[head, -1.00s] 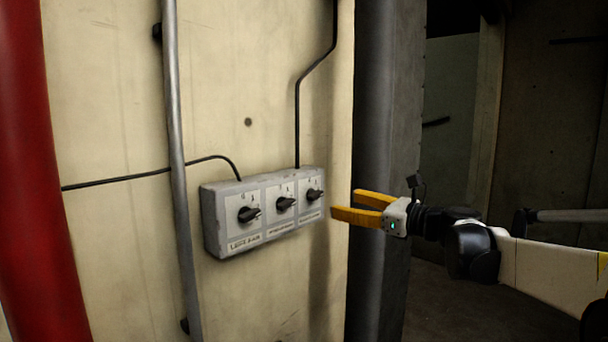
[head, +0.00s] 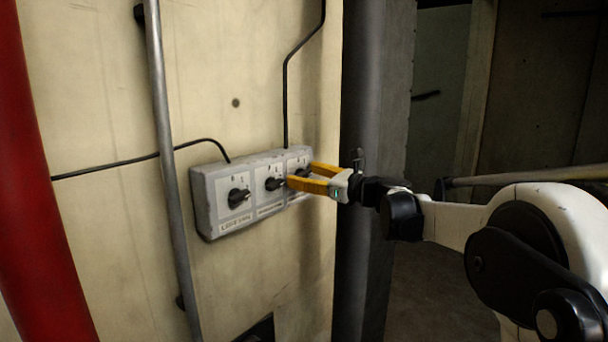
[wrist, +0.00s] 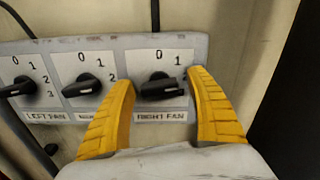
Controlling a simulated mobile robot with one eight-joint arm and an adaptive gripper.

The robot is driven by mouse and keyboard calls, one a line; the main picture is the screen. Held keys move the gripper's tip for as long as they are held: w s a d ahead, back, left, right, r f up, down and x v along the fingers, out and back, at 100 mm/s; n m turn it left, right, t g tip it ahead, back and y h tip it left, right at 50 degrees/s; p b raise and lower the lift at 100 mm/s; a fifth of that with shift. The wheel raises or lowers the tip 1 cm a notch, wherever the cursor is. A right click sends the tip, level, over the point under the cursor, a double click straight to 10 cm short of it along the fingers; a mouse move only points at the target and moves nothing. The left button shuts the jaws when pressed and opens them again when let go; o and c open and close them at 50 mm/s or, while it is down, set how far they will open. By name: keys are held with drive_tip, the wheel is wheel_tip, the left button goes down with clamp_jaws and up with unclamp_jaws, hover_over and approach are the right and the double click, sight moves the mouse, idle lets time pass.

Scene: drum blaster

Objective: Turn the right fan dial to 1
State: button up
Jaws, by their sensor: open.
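The grey control box (head: 205,215) is fixed to the wall and carries three black dials. The right fan dial (wrist: 162,88) sits above the label "RIGHT FAN", with marks 0 and 1 showing above it; its handle lies roughly level in the wrist view. My gripper (head: 299,176) is open at the right end of the box. In the wrist view its yellow fingers (wrist: 160,88) stand on either side of the right fan dial. I cannot tell whether they touch it. In the head view the fingers mostly hide this dial.
The middle dial (wrist: 82,86) is close to my left finger, and the left fan dial (wrist: 20,87) is farther left. A grey pipe (head: 168,150) and a red pipe (head: 40,180) run down the wall left of the box. A dark column (head: 375,120) stands to the right.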

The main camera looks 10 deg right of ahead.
drive_tip(key=c, duration=1.2)
drive_tip(key=shift+n, duration=0.3)
drive_tip(key=n+b, duration=0.2)
drive_tip(key=n, duration=0.1)
drive_tip(key=shift+n+b, duration=1.05)
drive_tip(key=shift+n, duration=1.05)
drive_tip(key=shift+r, duration=0.1)
drive_tip(key=o, duration=1.2)
drive_tip(key=shift+a, duration=0.1)
